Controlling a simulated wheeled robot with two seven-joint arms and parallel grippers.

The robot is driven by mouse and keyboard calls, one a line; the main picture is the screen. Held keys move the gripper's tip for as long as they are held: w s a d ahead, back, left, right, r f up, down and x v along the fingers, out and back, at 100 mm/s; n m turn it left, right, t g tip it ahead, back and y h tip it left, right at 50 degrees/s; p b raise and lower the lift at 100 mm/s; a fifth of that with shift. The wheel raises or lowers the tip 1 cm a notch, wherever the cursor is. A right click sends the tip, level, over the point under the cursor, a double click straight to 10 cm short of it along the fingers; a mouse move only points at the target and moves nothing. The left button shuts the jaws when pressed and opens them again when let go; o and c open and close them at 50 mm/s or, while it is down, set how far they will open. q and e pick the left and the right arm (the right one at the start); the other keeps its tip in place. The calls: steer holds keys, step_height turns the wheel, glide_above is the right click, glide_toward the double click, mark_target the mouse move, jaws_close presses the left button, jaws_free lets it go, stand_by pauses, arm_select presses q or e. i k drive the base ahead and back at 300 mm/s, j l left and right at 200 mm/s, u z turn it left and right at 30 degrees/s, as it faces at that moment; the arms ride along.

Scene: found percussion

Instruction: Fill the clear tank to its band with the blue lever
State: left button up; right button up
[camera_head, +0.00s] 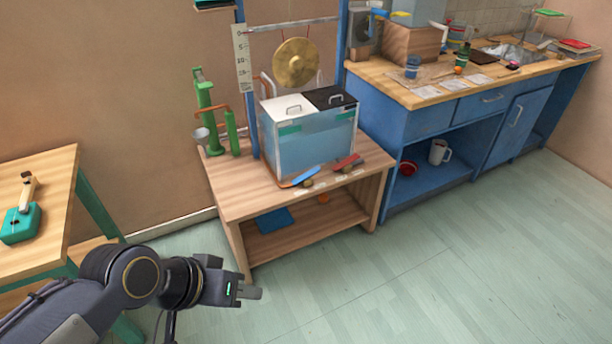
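The clear tank (318,146) stands on a low wooden table, with pale blue water inside. A green band (290,130) runs near its top; the water surface looks close below it, but I cannot tell the exact gap. A white lid and a black lid, each with a handle, cover the top. The blue lever (305,176) lies at the table's front edge before the tank, and a red lever (346,162) is to its right. My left gripper (250,292) is low over the floor, in front of and left of the table, apart from both levers. Its finger opening is unclear.
The low table (235,192) also carries a green pump (207,112) at left. A gong (296,63) hangs behind the tank. A blue counter (430,123) stands at right and another wooden table (45,200) at left. The floor in front is clear.

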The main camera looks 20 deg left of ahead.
mark_target(305, 176)
steer(key=z, duration=0.45)
steer(key=i+j+z, duration=0.15)
steer(key=j+z, duration=1.1)
steer(key=j, duration=1.55)
steer(key=k, duration=0.05)
